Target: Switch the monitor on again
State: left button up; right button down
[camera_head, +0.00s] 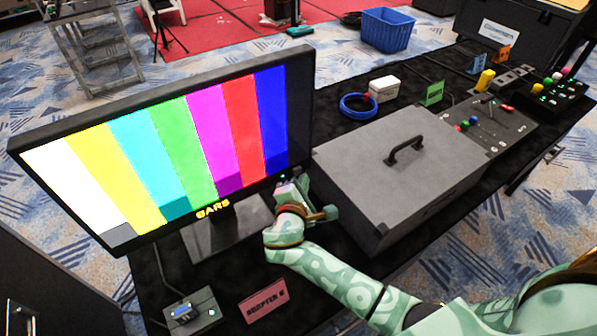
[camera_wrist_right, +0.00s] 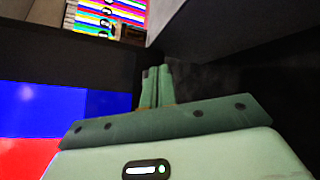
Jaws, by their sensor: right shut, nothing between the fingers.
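The monitor (camera_head: 165,140) stands on the black table on its stand and is lit, with vertical colour bars and the word BARS at the bottom. Part of its blue and red bars and dark bezel also shows at the left of the right wrist view (camera_wrist_right: 40,105). My right gripper (camera_head: 298,180) is at the monitor's lower right corner, close to the bezel. In the right wrist view its fingers (camera_wrist_right: 157,75) are together with nothing between them. A small green glow shows on the bezel beside it. The gripper hides part of that corner; contact cannot be told. My left gripper is not in view.
A grey case (camera_head: 400,170) with a black handle stands close to the right of my gripper. A small adapter box (camera_head: 193,311) and a pink label card (camera_head: 263,304) lie in front. Control panels (camera_head: 485,125), a blue cable coil (camera_head: 358,106) and a white box (camera_head: 384,89) are farther back.

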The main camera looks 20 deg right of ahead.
jog(key=s+p, duration=0.3)
jog(key=s, duration=0.3)
jog(key=shift+d, duration=0.4)
